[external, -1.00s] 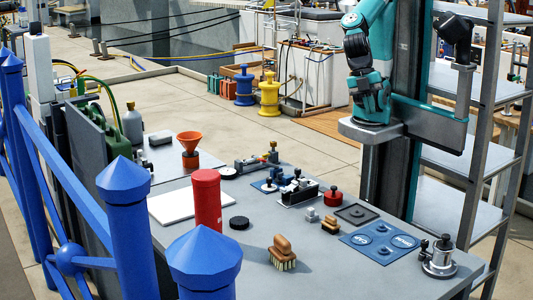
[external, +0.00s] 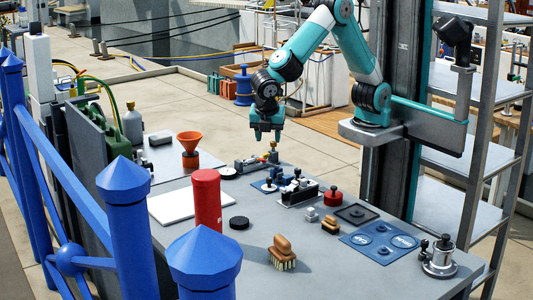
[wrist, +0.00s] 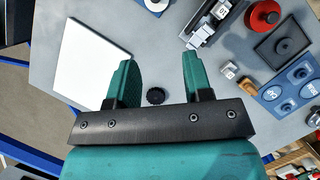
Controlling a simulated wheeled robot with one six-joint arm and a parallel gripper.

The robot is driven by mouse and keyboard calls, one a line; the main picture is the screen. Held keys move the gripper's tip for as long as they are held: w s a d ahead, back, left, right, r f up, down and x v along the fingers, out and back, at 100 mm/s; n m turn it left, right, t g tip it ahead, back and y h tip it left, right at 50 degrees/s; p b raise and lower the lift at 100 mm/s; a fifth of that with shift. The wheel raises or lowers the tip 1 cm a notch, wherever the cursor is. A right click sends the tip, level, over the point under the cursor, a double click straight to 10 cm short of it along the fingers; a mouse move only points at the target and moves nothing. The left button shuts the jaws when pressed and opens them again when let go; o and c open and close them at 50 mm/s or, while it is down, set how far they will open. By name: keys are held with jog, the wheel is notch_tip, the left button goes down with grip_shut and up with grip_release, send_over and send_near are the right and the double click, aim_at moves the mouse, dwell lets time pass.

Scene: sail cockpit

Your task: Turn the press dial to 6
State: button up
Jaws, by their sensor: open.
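No numbers on any dial can be read, so I cannot tell for sure which part is the press dial. A black fixture with levers (external: 299,193) stands mid-bench, and its edge shows at the top of the wrist view (wrist: 224,16). A metal device with a black knob (external: 438,257) stands at the bench's right front corner. A red round knob (external: 333,198) sits beside the black fixture and shows at top right in the wrist view (wrist: 263,15). My gripper (external: 265,138) is open and empty, pointing down above the far part of the bench; its fingers (wrist: 158,68) are spread.
A tall red cylinder (external: 207,199), a black puck (external: 239,223), a wooden brush (external: 283,252) and a white board (external: 184,205) are on the bench. A blue panel (external: 381,242) lies at the right. An orange funnel (external: 190,146) stands behind. Blue railing (external: 126,210) borders the left.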

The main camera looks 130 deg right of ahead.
jog(key=p, duration=0.1)
send_near(269, 178)
jog(key=x, duration=0.9)
grip_shut()
